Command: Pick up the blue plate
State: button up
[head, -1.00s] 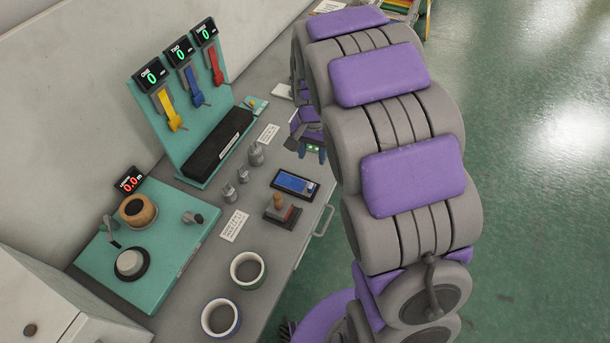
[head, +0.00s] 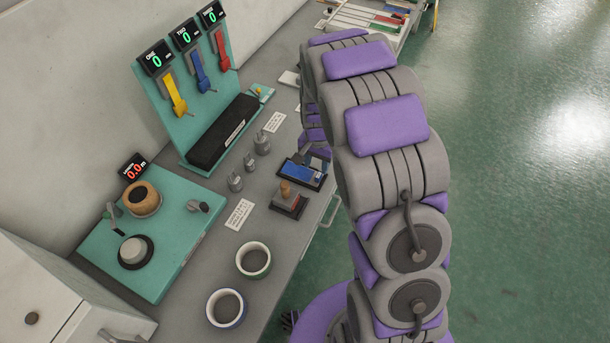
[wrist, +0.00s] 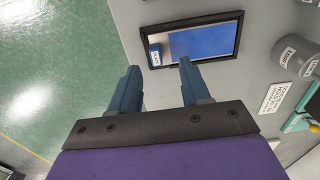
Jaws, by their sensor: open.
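The blue plate (head: 299,170) lies flat in a dark-rimmed tray (head: 284,179) near the front edge of the grey counter. In the wrist view the plate (wrist: 203,40) shows as a blue rectangle with a paler area on its left, inside the black rim (wrist: 240,40), with a small blue label at the lower left corner. My gripper (wrist: 158,66) is open and empty, its two blue fingers pointing at the tray's near edge. The right fingertip overlaps the rim in the picture; I cannot tell whether it touches. In the head view my arm hides part of the gripper.
A stamp on a dark block (head: 288,198) stands just beside the tray. Several grey weights and white cards stand nearby. Two cups (head: 253,260) are nearer the front. A teal lever panel (head: 165,95) and a teal board with a spool (head: 142,199) stand behind. Open green floor lies right.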

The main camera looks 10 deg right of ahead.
aim_at(319, 175)
jog(key=shift+f, duration=0.35)
jog(key=f, duration=0.2)
jog(key=d+f+b, duration=0.1)
jog(key=f, duration=0.2)
jog(key=shift+a, duration=0.15)
jog(key=shift+c, duration=1.4)
grip_shut()
